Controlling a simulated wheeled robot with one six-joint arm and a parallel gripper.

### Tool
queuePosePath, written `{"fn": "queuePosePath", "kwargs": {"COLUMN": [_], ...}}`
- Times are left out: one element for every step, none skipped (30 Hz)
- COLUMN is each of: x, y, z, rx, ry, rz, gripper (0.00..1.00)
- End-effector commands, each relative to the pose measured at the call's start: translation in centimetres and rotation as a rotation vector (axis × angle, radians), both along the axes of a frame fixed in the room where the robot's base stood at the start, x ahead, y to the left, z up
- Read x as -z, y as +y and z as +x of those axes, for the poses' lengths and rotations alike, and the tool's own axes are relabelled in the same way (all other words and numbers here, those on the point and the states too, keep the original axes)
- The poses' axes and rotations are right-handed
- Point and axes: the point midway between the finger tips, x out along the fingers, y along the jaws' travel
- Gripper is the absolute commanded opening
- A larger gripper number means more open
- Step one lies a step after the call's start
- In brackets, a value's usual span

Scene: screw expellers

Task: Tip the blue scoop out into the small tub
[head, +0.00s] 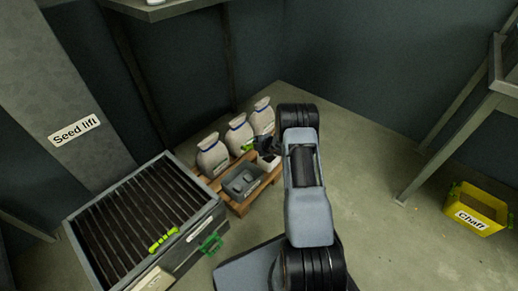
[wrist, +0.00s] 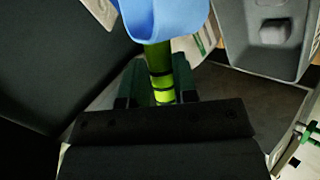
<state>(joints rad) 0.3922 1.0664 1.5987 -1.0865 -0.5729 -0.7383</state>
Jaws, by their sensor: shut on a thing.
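My gripper (head: 262,147) is over the pallet at the back, partly hidden by my arm in the head view. In the wrist view my gripper (wrist: 157,88) is shut on the yellow-green handle of the blue scoop (wrist: 165,16). The scoop's bowl is at the top edge and cut off, so its contents are hidden. In the head view only a bit of green shows beside the gripper. A small whitish tub (head: 268,163) stands on the pallet just below the gripper, partly hidden by my arm.
Several pale sacks (head: 239,135) stand along the back of the wooden pallet (head: 240,207). A grey bin (head: 262,178) sits in front of them. A slatted machine (head: 145,220) with a green-handled tool stands left. A yellow chaff bin (head: 477,212) is far right, with clear floor between.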

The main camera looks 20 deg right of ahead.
Motion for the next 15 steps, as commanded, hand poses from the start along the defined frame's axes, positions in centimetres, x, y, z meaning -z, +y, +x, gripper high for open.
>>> {"fn": "queuePosePath", "kwargs": {"x": [0.61,0.68,0.72,0.78,0.85,0.87,0.91,1.00,1.04,1.07,1.15,1.21,1.25,1.33,1.47], "y": [0.16,0.23,0.33,0.33,0.35,0.36,0.39,0.43,0.46,0.49,0.51,0.55,0.55,0.62,0.74], "z": [-0.03,-0.10,-0.17,-0.18,-0.16,-0.13,-0.13,-0.15,-0.15,-0.15,-0.18,-0.23,-0.23,-0.27,-0.32], "rx": [-0.001,0.001,0.000,0.000,0.001,0.000,0.000,-0.001,-0.001,-0.002,0.000,-0.002,0.000,0.000,0.000], "ry": [-0.009,-0.012,-0.017,-0.022,-0.025,-0.032,-0.036,-0.039,-0.045,-0.049,-0.053,-0.057,-0.061,-0.066,-0.079], "rz": [-0.016,-0.025,-0.039,-0.049,-0.056,-0.069,-0.077,-0.086,-0.096,-0.105,-0.113,-0.125,-0.133,-0.146,-0.172], "gripper": [0.00,0.00,0.00,0.00,0.00,0.00,0.00,0.00,0.00,0.00,0.00,0.00,0.00,0.00,0.00]}}
